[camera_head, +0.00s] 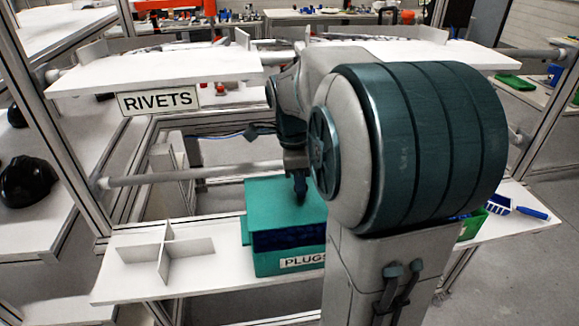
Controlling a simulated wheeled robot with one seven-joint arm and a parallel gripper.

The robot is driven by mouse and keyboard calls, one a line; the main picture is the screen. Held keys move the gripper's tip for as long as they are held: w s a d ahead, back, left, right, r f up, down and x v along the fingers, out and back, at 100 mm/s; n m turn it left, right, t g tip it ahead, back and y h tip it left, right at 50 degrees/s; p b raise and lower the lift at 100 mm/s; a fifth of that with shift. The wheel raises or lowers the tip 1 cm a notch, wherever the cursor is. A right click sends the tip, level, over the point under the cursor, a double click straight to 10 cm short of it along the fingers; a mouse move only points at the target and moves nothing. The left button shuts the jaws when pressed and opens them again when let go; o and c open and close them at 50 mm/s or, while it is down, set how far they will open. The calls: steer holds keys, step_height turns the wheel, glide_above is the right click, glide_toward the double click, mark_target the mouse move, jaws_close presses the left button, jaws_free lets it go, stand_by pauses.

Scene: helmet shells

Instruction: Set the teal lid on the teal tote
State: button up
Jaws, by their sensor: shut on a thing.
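The teal tote (263,262) stands on the lower white shelf, with a "PLUGS" label on its front. The teal lid (270,195) is over the tote. A dark blue band shows between the lid's front edge and the tote's front wall, so the lid does not cover that part from this view. My gripper (299,197) points down at the lid's top and is shut on it; the fingertips are small and dark. My arm hides the lid's right side and the tote's right end. I cannot tell whether the lid touches the tote's rim.
White crossed dividers (165,250) stand on the shelf left of the tote. A blue brush (531,212) and a green bin (472,226) are at the right. An upper shelf with a "RIVETS" sign (158,99) and frame posts stand close around my arm.

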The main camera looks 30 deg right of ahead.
mark_target(301, 202)
steer(key=shift+s+r, duration=0.1)
steer(key=shift+s, duration=0.25)
steer(key=shift+w, duration=0.1)
step_height(301, 202, down, 7)
steer(key=b, duration=0.5)
steer(key=shift+b, duration=0.35)
steer(key=shift+r, duration=0.15)
steer(key=o, duration=1.1)
steer(key=shift+r, duration=0.1)
